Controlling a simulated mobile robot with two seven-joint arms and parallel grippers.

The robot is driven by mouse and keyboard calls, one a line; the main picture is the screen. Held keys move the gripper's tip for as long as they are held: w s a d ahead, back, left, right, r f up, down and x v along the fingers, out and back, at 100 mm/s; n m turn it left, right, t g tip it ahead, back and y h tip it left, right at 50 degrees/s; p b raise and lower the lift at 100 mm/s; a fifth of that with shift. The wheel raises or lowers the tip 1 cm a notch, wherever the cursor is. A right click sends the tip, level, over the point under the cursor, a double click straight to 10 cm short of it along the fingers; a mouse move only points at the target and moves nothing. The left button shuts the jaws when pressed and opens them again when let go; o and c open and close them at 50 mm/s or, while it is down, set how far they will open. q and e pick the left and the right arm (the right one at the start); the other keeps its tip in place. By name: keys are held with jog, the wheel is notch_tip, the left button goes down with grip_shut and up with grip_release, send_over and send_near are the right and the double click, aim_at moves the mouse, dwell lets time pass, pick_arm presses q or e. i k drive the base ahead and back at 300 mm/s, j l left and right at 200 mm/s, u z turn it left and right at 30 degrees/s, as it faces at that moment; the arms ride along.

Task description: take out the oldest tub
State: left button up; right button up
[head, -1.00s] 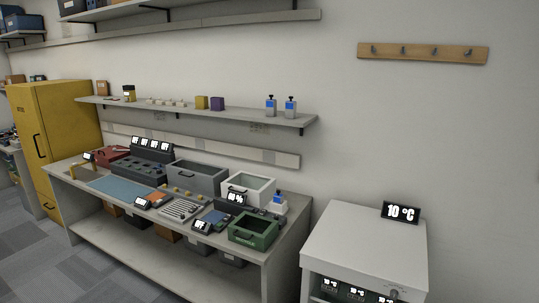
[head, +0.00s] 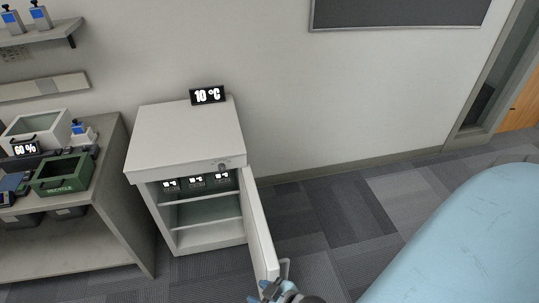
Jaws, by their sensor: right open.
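A white cool cabinet (head: 187,135) stands against the wall with its door (head: 259,225) swung open toward me. Three small dark tubs with lit displays stand in a row on its upper shelf: a left tub (head: 171,185), a middle tub (head: 196,181) and a right tub (head: 221,178). Their display text is too small to read surely. My right gripper (head: 268,290) is at the bottom edge, open, close to the door's handle (head: 284,269). I cannot tell whether it touches the handle. My left gripper is out of view.
A display reading 10 °C (head: 207,95) stands on the cabinet top. The cabinet's lower shelf (head: 208,208) looks empty. A workbench (head: 112,170) with a green bin (head: 62,175) is at left. Carpeted floor (head: 330,215) is clear right of the door.

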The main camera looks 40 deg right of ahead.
aim_at(195, 182)
jog(key=l, duration=0.55)
jog(key=k+l, duration=0.1)
jog(key=l, duration=0.4)
jog(key=k+l, duration=0.15)
jog(key=l, duration=0.2)
jog(key=k+l, duration=0.2)
jog(key=l, duration=0.2)
jog(key=k+l, duration=0.15)
jog(key=l, duration=0.2)
jog(key=i+j+z, duration=0.1)
jog(key=j, duration=0.3)
jog(key=i+j, duration=0.25)
jog(key=j, duration=0.15)
jog(key=i+j+z, duration=0.15)
jog(key=j, duration=0.2)
jog(key=i+j+z, duration=0.1)
jog(key=j, duration=0.3)
jog(key=i+j+z, duration=0.1)
jog(key=j, duration=0.35)
jog(key=i, duration=0.1)
